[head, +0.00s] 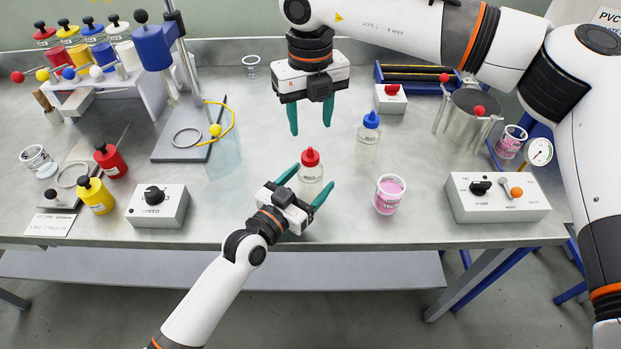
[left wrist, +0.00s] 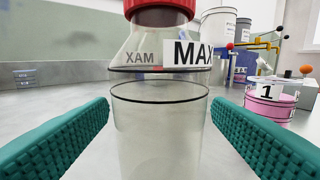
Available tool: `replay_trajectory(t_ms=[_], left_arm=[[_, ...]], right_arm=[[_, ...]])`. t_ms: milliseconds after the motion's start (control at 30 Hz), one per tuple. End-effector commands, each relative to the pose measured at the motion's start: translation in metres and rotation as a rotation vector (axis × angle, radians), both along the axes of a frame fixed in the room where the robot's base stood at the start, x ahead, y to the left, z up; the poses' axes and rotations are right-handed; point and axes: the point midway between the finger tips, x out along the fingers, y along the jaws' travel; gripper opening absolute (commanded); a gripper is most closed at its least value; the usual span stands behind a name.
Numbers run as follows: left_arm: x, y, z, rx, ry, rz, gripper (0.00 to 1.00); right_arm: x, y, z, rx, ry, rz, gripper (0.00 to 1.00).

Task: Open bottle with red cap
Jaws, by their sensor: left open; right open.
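A clear bottle with a red cap (head: 311,168) stands upright on the metal bench, near its front middle. My left gripper (head: 306,184) is open, with its green fingers on either side of this bottle. In the left wrist view the bottle (left wrist: 160,120) stands between the fingers with a gap on both sides; only the lower edge of the red cap (left wrist: 160,8) shows. My right gripper (head: 311,117) is open and empty, pointing down above the bench behind the bottle. A similar clear bottle with a blue cap (head: 368,140) stands to the right.
A pink cup (head: 389,194) stands right of the bottle. A control box (head: 496,197) is at the right, and a SPEED box (head: 157,206) at the left. A red and a yellow bottle (head: 95,196) stand left. A stand with a blue head (head: 154,45) is at the back left.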

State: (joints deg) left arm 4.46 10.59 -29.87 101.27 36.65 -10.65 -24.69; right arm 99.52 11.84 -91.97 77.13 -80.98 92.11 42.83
Motion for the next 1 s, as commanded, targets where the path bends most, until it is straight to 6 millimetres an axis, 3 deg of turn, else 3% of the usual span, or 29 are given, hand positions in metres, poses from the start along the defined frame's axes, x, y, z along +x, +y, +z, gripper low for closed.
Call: replay_trajectory(t_ms=[200,567,1000], left_arm=[[0.018,-0.013,0.000,0.000,0.000,0.001,0.74],[0.021,-0.015,0.000,0.000,0.000,0.001,0.74],[0.021,-0.015,0.000,0.000,0.000,0.001,0.02]], right_arm=[[0.000,0.000,0.000,0.001,0.000,0.001,0.49],[0.000,0.000,0.000,0.001,0.000,0.001,0.49],[0.000,0.000,0.000,0.001,0.000,0.001,0.49]])
